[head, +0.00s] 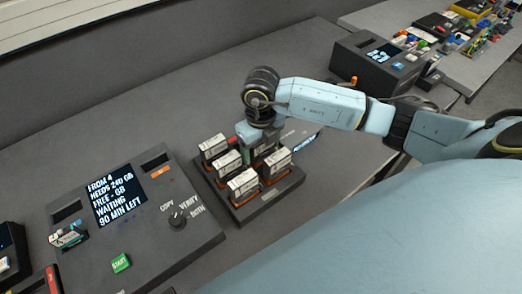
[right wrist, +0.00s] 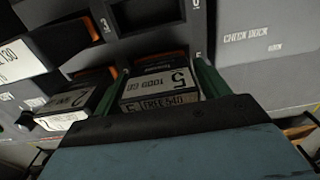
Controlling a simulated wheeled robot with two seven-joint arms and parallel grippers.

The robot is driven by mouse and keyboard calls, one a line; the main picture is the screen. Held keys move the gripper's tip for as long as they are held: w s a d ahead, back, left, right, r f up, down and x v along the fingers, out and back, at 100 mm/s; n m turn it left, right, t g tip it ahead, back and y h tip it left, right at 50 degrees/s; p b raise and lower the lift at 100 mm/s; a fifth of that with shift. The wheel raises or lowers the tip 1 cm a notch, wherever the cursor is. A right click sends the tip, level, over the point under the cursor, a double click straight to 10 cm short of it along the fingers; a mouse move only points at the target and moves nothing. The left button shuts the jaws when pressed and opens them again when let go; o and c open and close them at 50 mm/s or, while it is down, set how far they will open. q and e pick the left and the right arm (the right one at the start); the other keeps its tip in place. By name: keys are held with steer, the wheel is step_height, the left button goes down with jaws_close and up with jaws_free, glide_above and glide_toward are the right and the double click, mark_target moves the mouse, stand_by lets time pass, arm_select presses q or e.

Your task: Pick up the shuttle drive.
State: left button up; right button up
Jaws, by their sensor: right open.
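Several boxy drives with white labels stand in a dark rack (head: 262,208) in the head view, among them a front drive (head: 243,185) and a right-hand drive (head: 277,162). No label that I can read says which is the shuttle drive. My right gripper (head: 260,142) is low at the back of the rack, partly hidden by its own wrist and the drives. In the right wrist view its green fingers (right wrist: 163,82) stand open on either side of a drive (right wrist: 158,90) marked 5, 1000 GB, FREE 540. Finger contact is unclear. My left gripper is out of view.
A drive marked 2 (right wrist: 72,105) sits close left of the fingers. A console (head: 150,225) left of the rack has a screen reading FROM 4, NEEDS 240 GB, a knob and a green START button (head: 121,263). Another dark device (head: 378,62) stands behind my right arm.

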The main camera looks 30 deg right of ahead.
steer(key=c, duration=1)
steer(key=shift+o, duration=0.2)
steer(key=shift+r, duration=0.1)
steer(key=shift+r, duration=0.1)
